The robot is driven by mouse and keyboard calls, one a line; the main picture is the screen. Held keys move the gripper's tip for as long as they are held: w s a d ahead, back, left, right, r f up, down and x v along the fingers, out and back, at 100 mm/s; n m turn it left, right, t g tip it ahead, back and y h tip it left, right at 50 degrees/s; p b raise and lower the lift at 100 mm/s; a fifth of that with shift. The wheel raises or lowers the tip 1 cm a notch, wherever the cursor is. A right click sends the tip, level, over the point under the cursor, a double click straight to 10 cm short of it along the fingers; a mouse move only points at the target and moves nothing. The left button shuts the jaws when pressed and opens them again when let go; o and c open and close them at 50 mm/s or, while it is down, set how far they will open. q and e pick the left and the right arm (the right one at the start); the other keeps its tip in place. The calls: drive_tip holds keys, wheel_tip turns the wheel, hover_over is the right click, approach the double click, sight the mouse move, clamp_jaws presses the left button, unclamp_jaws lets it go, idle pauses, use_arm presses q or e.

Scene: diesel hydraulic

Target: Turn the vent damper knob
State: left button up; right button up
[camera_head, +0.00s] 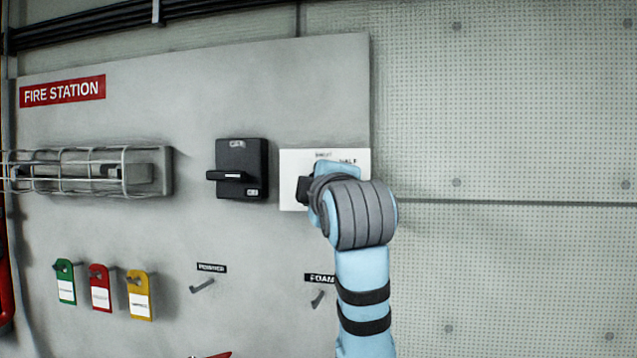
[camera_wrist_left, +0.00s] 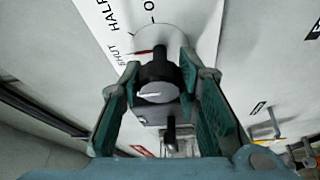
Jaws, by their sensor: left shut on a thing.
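The vent damper knob (camera_wrist_left: 158,88) is black with a pale line on its face, in front of a round white disc with a red mark. It is mounted on a white plate (camera_wrist_left: 100,20) whose readable labels include SHUT and HALF. My left gripper (camera_wrist_left: 160,76) has one green-padded finger on each side of the knob and is shut on it. In the head view the plate (camera_head: 291,170) shows at the panel's right side, and my left wrist hides the knob and most of the fingers. My right gripper is not in view.
A black lever switch (camera_head: 241,168) sits just left of the plate. A caged lamp (camera_head: 90,172) is farther left. Green (camera_head: 66,282), red (camera_head: 100,287) and yellow (camera_head: 139,295) tags hang below. Small hooks (camera_head: 202,286) stick out below the switch. The wall at right (camera_head: 510,130) is clear.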

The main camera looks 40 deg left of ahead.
use_arm(q)
drive_tip(key=o, duration=1.2)
drive_tip(key=shift+w, duration=0.1)
drive_tip(key=shift+d, duration=0.2)
drive_tip(key=v, duration=0.7)
drive_tip(key=shift+a+f, duration=0.1)
drive_tip(key=shift+s, duration=0.2)
